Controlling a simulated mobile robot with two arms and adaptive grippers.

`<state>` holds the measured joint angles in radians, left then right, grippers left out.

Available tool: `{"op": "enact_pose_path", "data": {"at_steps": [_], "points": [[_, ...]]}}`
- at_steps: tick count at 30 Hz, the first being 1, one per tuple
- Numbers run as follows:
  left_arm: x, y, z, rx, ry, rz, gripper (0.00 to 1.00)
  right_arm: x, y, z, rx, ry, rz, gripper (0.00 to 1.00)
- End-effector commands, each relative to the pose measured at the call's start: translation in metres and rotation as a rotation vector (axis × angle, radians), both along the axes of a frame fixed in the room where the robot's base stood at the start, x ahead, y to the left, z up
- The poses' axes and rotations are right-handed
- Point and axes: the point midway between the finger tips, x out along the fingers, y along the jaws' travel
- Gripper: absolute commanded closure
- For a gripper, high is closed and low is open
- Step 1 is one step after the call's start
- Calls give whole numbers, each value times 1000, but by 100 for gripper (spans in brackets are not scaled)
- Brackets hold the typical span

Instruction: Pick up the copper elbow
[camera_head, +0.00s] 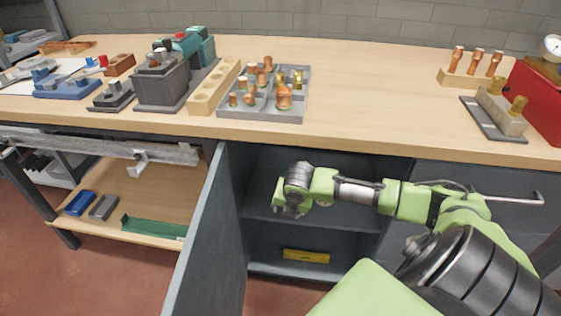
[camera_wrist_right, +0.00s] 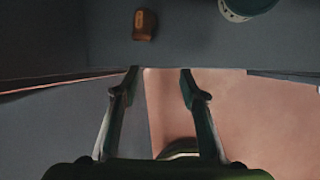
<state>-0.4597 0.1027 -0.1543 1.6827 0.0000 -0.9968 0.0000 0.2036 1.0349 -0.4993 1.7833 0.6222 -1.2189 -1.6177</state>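Several copper fittings stand in a grey compartment tray (camera_head: 272,115) on the bench in the head view. One bent piece (camera_head: 250,98) there looks like a copper elbow, but it is small and I cannot be sure. In the right wrist view a small orange-brown piece (camera_wrist_right: 145,24) lies on a dark surface beyond the fingers; I cannot tell whether it is an elbow. My right gripper (camera_head: 283,208) is at the open cabinet, below the bench top. Its two fingers are apart with nothing between them in the wrist view (camera_wrist_right: 160,73). My left gripper is not in view.
An open cabinet door (camera_head: 205,235) stands left of my right arm. A yellow item (camera_head: 306,256) lies low in the cabinet. A round pale-rimmed item (camera_wrist_right: 238,12) is partly cut off in the wrist view. The bench middle (camera_head: 380,90) is clear.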

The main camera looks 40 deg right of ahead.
Motion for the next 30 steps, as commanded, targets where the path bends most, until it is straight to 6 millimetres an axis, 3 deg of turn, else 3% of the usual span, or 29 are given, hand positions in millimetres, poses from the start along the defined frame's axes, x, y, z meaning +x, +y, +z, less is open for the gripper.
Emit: {"op": "enact_pose_path", "data": {"at_steps": [3,13,18,24,30], "points": [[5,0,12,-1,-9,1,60,22,-11,-1,3,-3,-3,61],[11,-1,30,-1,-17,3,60,46,-26,-1,2,-2,-3,61],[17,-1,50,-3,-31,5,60,68,-37,-5,6,-1,-5,61],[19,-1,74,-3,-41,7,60,74,-42,-25,3,-1,-3,61],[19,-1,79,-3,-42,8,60,75,-43,-28,1,-1,-1,61]]}}
